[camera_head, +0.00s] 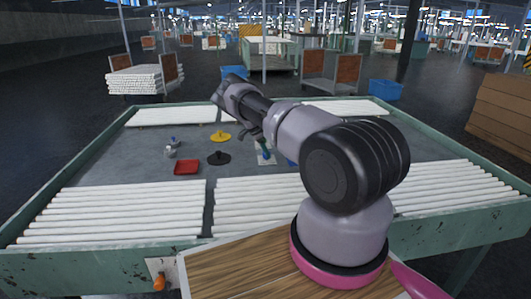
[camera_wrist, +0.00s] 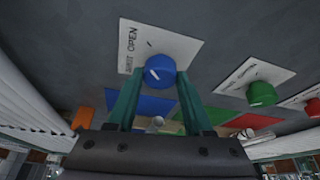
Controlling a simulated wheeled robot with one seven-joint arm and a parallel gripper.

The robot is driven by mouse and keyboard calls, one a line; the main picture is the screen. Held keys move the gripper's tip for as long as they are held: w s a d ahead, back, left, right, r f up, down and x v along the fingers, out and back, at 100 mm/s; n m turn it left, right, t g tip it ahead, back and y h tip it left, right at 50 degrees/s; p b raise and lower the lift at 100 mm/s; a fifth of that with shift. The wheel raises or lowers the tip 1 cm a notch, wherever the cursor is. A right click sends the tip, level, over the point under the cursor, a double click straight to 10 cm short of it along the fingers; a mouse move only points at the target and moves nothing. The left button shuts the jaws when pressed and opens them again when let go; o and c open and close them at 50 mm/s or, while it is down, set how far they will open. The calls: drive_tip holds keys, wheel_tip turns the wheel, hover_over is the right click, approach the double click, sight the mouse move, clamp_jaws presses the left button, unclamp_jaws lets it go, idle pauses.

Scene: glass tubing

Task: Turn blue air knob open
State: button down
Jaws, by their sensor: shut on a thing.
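In the wrist view the blue knob (camera_wrist: 160,72) sits on a white plate (camera_wrist: 185,45) lettered SHUT and OPEN. A short white mark shows on the knob's left part. My gripper (camera_wrist: 160,75) has its two teal fingers on either side of the knob, shut on it. The fingertips' exact contact is partly hidden by the knob. In the head view my arm reaches over the bench and hides most of the knob area.
A green knob (camera_wrist: 262,94) on its own white plate and a red knob (camera_wrist: 313,106) stand to the right. The head view shows a red tray (camera_head: 187,168), a black disc (camera_head: 218,158), a yellow disc (camera_head: 220,136) and rows of white tubes (camera_head: 110,212) on the bench.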

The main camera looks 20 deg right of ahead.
idle(0.4)
drive_tip(key=shift+c, duration=1.5)
unclamp_jaws()
drive_tip(key=v, duration=1)
drive_tip(key=shift+r, duration=0.4)
drive_tip(key=shift+w+a, duration=0.1)
drive_tip(key=shift+a, duration=0.05)
